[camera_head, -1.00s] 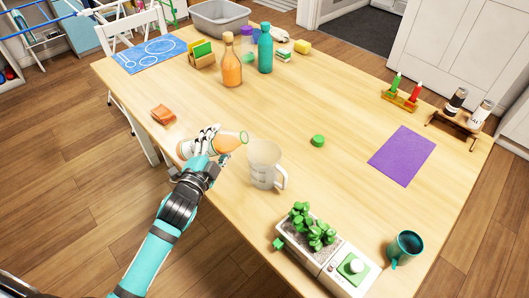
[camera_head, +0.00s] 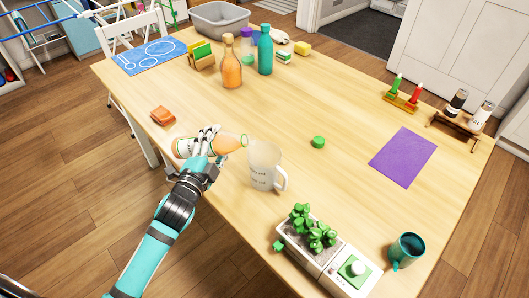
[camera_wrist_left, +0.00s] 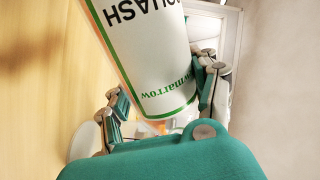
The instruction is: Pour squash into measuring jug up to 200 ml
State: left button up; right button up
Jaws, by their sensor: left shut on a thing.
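The squash bottle (camera_head: 224,145) is orange with a pale label and lies tilted nearly level, its open green-rimmed mouth pointing right, close to the jug's rim. My left gripper (camera_head: 208,143) is shut around the bottle's body. In the left wrist view the bottle's white, green-edged label (camera_wrist_left: 150,50) reads "SQUASH" between my fingers. The measuring jug (camera_head: 264,168) is translucent, stands upright on the table just right of the bottle's mouth, and has its handle to the right. I cannot make out a stream or a liquid level in it. My right gripper is not in view.
A green cap (camera_head: 318,142) lies right of the jug on the table (camera_head: 340,95). A planter (camera_head: 312,240) stands in front, with a teal mug (camera_head: 407,250) beside it. An orange bottle (camera_head: 231,68) and a teal bottle (camera_head: 265,52) stand behind. The table's middle is clear.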

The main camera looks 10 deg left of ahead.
pick_arm(q)
jog(key=shift+a+r+m, duration=0.1)
jog(key=shift+r+m, duration=0.4)
jog(key=shift+d+r+m+p, duration=0.5)
jog(key=shift+r+m+p, duration=0.35)
jog(key=shift+p, duration=0.4)
dwell(0.4)
jog(key=shift+r+m+p, duration=0.7)
jog(key=shift+m+p, duration=0.05)
jog(key=shift+p, duration=0.25)
dwell(2.9)
